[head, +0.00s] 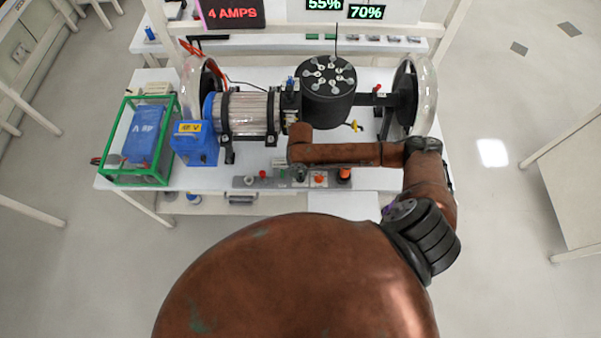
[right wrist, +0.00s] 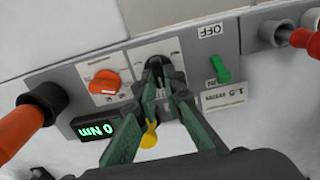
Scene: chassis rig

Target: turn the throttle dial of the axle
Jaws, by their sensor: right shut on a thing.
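The axle's control panel (head: 245,182) runs along the front edge of the bench. In the right wrist view, a dark knob (right wrist: 156,66), which looks like the throttle dial, sits on a white plate on the grey panel. The fingers of my right gripper (right wrist: 165,92) are closed around it and hide much of it. An orange dial (right wrist: 105,82) is beside it, left of the gripper. In the head view, my right gripper (head: 301,172) is over the panel, mostly hidden by my wrist. My left gripper is not in view.
Near the gripper are a green switch (right wrist: 220,68) under an OFF label, a display (right wrist: 95,125) reading 0 Nm, and a large orange-and-black knob (right wrist: 25,122). The axle's motor (head: 245,113) and a green-framed battery box (head: 140,140) stand behind and left.

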